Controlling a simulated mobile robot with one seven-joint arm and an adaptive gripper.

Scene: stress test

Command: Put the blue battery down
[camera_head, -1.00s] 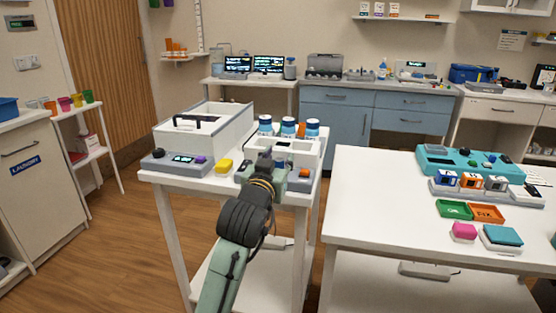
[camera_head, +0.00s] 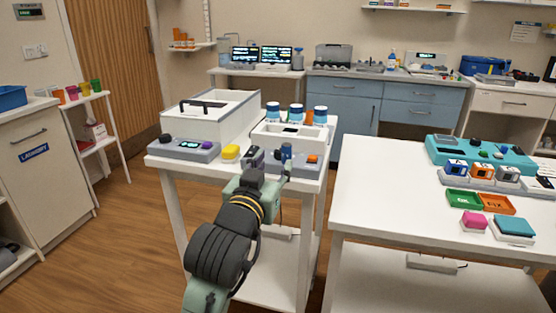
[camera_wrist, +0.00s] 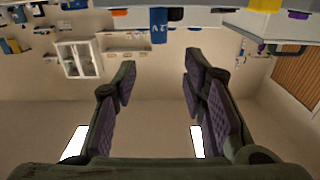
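The blue battery (camera_head: 286,150) stands upright at the front right of the white cart, by the grey panel there. In the wrist view the blue battery (camera_wrist: 159,25) shows its marking upside down, centred beyond the fingertips. My gripper (camera_head: 269,160) is at the cart's front edge, close to the battery. In the wrist view my gripper (camera_wrist: 160,68) has its fingers spread with purple pads facing an empty gap; neither finger touches the battery. The battery's base is hidden in the head view.
A white table (camera_head: 385,195) with trays and a teal device (camera_head: 478,151) stands to the right.

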